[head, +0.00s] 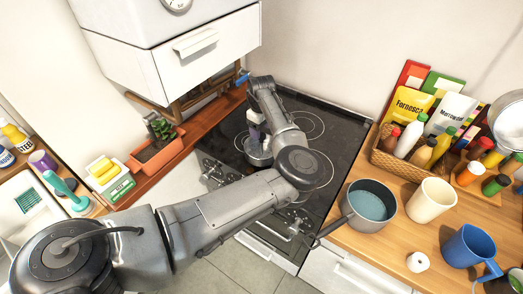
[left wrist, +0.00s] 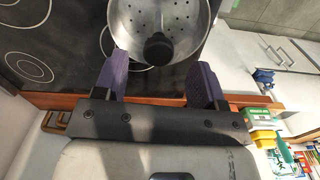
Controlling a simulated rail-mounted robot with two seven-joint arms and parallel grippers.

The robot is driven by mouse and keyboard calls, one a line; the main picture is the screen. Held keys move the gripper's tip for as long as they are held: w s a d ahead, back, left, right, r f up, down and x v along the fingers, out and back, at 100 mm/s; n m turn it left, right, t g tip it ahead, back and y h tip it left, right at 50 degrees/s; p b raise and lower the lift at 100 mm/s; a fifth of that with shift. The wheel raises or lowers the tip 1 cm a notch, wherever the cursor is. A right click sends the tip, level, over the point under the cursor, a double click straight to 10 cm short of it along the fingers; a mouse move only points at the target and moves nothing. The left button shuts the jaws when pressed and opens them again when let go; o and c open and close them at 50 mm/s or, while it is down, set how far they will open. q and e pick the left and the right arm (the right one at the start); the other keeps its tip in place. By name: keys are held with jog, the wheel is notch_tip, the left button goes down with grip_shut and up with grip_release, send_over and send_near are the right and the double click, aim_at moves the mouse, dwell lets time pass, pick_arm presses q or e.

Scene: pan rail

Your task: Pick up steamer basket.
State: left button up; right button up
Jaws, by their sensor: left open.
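The steamer basket (head: 258,157) is a round metal basket on the black cooktop, partly hidden behind my left arm. In the left wrist view the steamer basket (left wrist: 180,18) shows small holes in its floor and a black knob (left wrist: 158,48). My left gripper (head: 254,134) is at the basket, pointing down. In the left wrist view the left gripper (left wrist: 157,72) is open, its two purple-padded fingers apart on either side of the knob. I see clear gaps between the knob and both fingers. My right gripper is not in view.
A grey pot (head: 370,203) stands on the wooden counter at right, beside a cream mug (head: 430,200) and a blue mug (head: 469,246). A wicker basket (head: 399,166) holds bottles. A planter (head: 157,154) sits on the left ledge. Most of the cooktop (head: 338,133) is clear.

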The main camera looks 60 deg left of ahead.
aim_at(261, 147)
pick_arm(q)
jog(key=shift+a+f+p, duration=0.1)
jog(key=shift+f+p, duration=0.3)
jog(key=shift+f, duration=2.7)
jog(key=shift+c, duration=0.4)
grip_shut()
